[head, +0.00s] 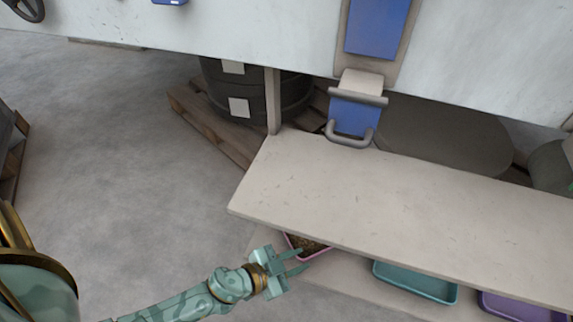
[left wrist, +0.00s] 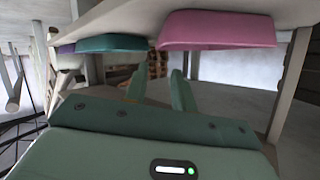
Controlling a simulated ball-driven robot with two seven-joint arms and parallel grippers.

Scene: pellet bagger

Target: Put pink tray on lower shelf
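The pink tray (head: 306,246) holds brown pellets and shows partly beneath the front edge of the upper shelf (head: 400,195). The lower shelf (head: 352,278) lies below it. In the left wrist view, which looks upside down, the pink tray (left wrist: 218,30) appears to rest with its base on the lower shelf (left wrist: 130,16). My left gripper (head: 300,261) is just in front of the tray in the head view. Its fingers (left wrist: 160,90) are apart, with nothing between them, and look clear of the tray. My right gripper is not in view.
A teal tray (head: 415,281) and a purple tray (head: 515,306) sit to the right on the lower shelf. The upper shelf top is bare. A blue chute (head: 352,115) with a grey handle hangs above it. A dark drum (head: 258,92) stands on a pallet behind.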

